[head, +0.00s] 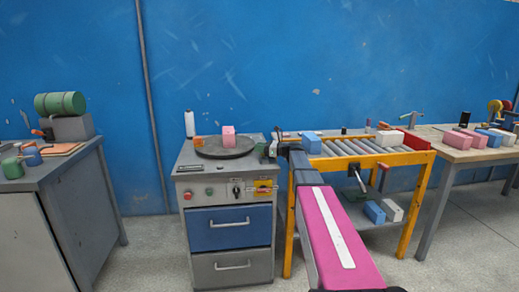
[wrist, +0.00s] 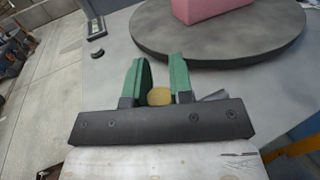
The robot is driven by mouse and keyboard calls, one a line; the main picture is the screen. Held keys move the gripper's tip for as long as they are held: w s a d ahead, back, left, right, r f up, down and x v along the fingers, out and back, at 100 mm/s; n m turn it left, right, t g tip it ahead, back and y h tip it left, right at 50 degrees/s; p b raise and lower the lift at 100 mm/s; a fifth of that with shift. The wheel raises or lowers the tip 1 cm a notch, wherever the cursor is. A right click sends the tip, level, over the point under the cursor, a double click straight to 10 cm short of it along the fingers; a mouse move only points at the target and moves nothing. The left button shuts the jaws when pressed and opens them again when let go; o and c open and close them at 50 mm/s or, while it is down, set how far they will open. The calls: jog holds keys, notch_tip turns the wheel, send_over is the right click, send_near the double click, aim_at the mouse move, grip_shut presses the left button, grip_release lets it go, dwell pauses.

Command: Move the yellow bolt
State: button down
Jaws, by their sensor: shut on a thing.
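My gripper (wrist: 161,62) has green fingers and stands over the grey cabinet top in the wrist view. A round yellow piece, which I take as the yellow bolt (wrist: 159,96), sits between the fingers near the dark palm. The fingers are shut on it, with a gap left between their tips. Only its rounded face shows. In the head view my gripper (head: 272,149) is small at the cabinet's right edge, and the piece it holds cannot be made out there.
A pink block (head: 228,137) stands on the round dark turntable (head: 212,153), just beyond my fingers. A roller conveyor (head: 405,159) with a yellow frame stands close on the right. A yellow plate (head: 262,183) is on the cabinet front. A white bottle (head: 189,123) stands behind.

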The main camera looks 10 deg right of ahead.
jog(key=shift+s, duration=2.3)
jog(key=c, duration=1)
grip_release()
jog(key=v, duration=1)
jog(key=shift+s+d, duration=0.15)
jog(key=shift+d, duration=0.25)
